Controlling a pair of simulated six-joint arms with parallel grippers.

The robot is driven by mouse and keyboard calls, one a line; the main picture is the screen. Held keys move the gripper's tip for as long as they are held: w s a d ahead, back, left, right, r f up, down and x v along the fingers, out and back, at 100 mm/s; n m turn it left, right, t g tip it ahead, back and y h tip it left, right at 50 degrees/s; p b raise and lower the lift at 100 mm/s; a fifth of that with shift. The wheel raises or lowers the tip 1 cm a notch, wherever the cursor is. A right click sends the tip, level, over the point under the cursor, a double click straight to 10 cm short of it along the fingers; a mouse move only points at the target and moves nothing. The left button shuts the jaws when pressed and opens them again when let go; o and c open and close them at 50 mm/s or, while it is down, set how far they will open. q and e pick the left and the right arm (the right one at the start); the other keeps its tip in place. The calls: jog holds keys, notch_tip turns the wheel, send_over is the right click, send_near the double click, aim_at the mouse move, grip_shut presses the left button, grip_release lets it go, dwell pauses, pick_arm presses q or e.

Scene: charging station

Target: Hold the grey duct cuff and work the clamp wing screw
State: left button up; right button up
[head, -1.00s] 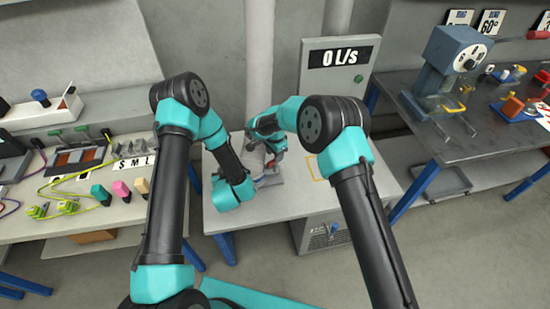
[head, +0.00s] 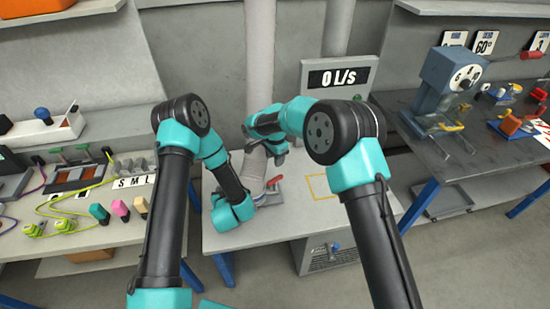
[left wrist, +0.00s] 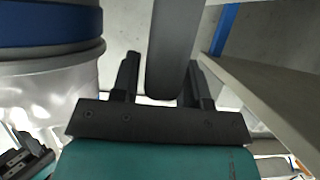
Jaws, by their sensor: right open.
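The grey duct cuff (head: 254,172) stands tilted on the small middle table in the head view. A red wing-like part (head: 274,182), likely the clamp wing screw, is just right of its base. My right gripper (head: 279,157) is open and empty above the red part, apart from it. My left wrist is low at the cuff's left; its fingers are hidden in the head view. In the left wrist view my left gripper's fingers (left wrist: 160,78) are apart, with a dark grey rounded part (left wrist: 172,50) between or behind them. I cannot tell whether they grip it.
Yellow marks outline a bare patch right of the cuff. Benches with other stations flank it. In the left wrist view a blue-topped pale object (left wrist: 50,75) fills the left side.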

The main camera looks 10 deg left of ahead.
pick_arm(q)
jog(key=o, duration=0.3)
jog(key=shift+s, duration=0.1)
jog(key=v, duration=1.2)
